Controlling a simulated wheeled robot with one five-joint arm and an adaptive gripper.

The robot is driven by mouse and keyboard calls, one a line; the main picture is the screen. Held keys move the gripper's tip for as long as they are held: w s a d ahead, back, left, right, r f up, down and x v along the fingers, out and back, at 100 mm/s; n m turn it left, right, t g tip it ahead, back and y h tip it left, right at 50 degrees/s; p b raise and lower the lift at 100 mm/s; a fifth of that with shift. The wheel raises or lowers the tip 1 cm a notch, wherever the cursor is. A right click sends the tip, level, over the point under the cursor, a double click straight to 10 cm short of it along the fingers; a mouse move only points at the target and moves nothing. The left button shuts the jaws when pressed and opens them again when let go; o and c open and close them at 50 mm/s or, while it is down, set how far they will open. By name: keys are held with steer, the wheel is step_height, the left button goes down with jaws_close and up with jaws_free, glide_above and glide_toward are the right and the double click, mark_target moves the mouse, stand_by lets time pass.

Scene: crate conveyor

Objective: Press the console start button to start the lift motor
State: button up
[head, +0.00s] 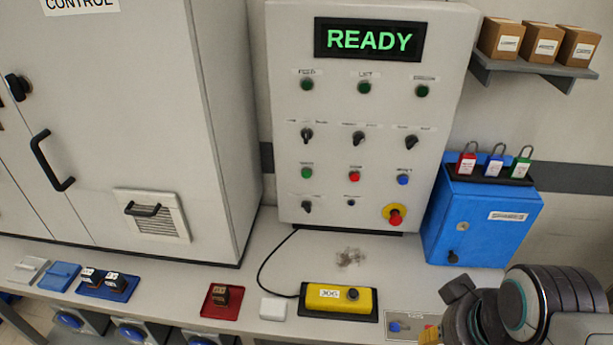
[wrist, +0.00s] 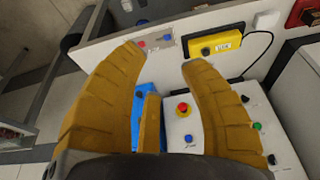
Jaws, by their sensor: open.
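The grey console (head: 290,100) stands upright at the back of the bench, and its display (head: 367,39) reads READY in green. Its left green button (head: 306,172) sits in a row with a red button (head: 355,176) and a blue button (head: 403,179); their small labels are blurred. The console's green button also shows right of my fingers in the wrist view (wrist: 257,126). My gripper (wrist: 162,60) is open and empty, with ochre fingers spread above the bench and console, apart from the button. In the head view my arm is at the lower right, with the fingers mostly out of frame.
A red emergency stop (head: 396,216) sticks out at the console's lower right. A blue box (head: 485,215) with padlocks stands beside it. A yellow pendant (head: 340,298) lies on the bench in front. A shelf with boxes (head: 540,42) hangs upper right.

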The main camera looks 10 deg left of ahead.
jaws_close()
steer(key=c, duration=0.7)
jaws_free()
